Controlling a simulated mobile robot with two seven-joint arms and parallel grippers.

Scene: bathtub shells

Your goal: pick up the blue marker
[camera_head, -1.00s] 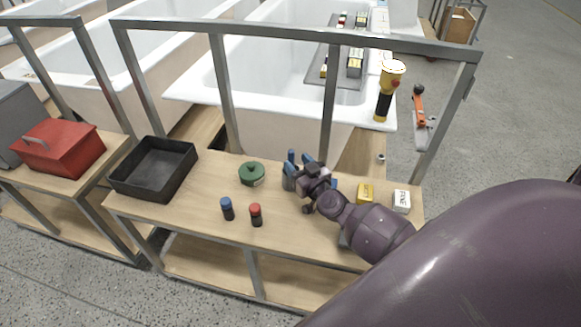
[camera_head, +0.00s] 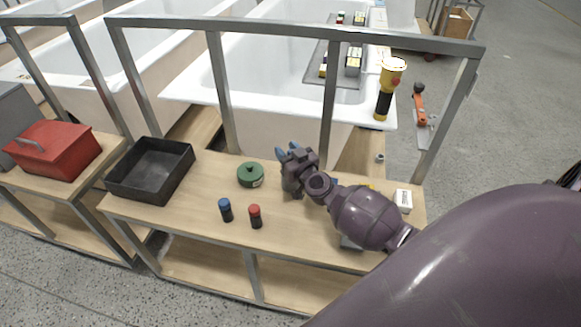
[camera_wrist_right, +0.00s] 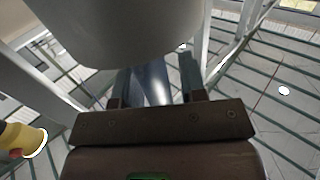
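A short black cylinder with a blue cap, which I take for the blue marker (camera_head: 226,210), stands upright on the wooden bench (camera_head: 205,187). My right gripper (camera_head: 288,151) is over the bench, up and to the right of it, apart from it. Its two bluish fingertips are spread and point away toward the bathtub. In the right wrist view the gripper (camera_wrist_right: 153,82) has its dark fingers apart. A blue-grey shape shows between them; I cannot tell what it is or whether it is touched. My left gripper is not in view.
A red-capped cylinder (camera_head: 255,216) stands beside the blue-capped one. A green round container (camera_head: 250,174), black tray (camera_head: 150,170) and white box (camera_head: 403,200) are on the bench. A metal frame (camera_head: 222,95) rises behind. A yellow flashlight (camera_head: 388,88) stands at the tub's edge.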

